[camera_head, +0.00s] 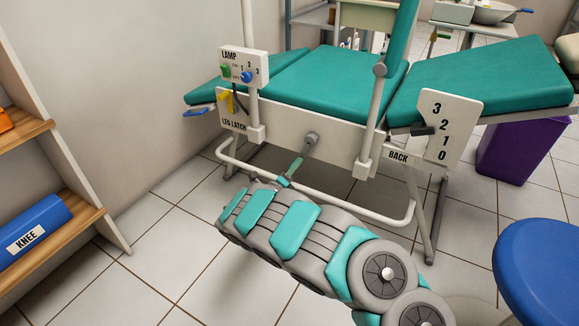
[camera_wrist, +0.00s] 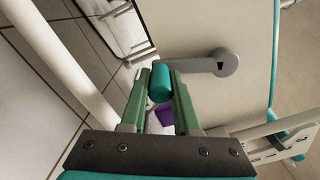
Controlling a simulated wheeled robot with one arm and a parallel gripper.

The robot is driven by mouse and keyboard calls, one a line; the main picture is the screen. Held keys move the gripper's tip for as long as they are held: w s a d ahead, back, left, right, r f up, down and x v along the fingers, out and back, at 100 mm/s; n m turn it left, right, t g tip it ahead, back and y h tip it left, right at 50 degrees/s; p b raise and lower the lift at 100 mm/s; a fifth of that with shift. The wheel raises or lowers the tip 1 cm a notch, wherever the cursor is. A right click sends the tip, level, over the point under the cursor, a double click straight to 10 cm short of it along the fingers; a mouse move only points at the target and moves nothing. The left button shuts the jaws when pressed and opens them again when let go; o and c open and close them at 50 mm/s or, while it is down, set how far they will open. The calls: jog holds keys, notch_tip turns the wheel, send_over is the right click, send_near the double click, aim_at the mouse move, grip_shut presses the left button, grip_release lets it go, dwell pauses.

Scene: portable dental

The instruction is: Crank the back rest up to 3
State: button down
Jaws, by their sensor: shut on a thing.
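The crank (camera_head: 311,139) sticks out from the pale side panel of the chair; its grey hub and arm (camera_wrist: 222,63) show in the wrist view, with a teal grip (camera_wrist: 160,84) at the arm's end. My gripper (camera_wrist: 160,88) has its green fingers on both sides of this grip, shut on it. In the head view my gripper (camera_head: 288,174) is below and left of the hub. The teal back rest (camera_head: 490,75) is raised toward the right. The white BACK scale (camera_head: 461,126) reads 3, 2, 1, 0 from top down; its dark pointer (camera_head: 424,130) is beside the 2.
A LAMP panel (camera_head: 243,66) and a LEG LATCH plate (camera_head: 232,122) with a yellow lever are left of the crank. A white tube frame (camera_head: 350,206) runs below. A blue stool (camera_head: 540,265) and purple bin (camera_head: 520,150) stand right. A shelf (camera_head: 60,230) stands left.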

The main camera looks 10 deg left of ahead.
jog(key=s+d+r+n+p, duration=0.2)
jog(key=s+d+n, duration=0.1)
jog(key=d+n, duration=0.6)
jog(key=shift+n+p, duration=0.4)
jog(key=shift+n, duration=1.5)
jog(key=shift+s+r, duration=0.1)
jog(key=shift+r, duration=0.05)
jog(key=c, duration=0.6)
grip_release()
jog(key=shift+c, duration=0.2)
jog(key=v, duration=0.8)
jog(key=shift+p, duration=0.35)
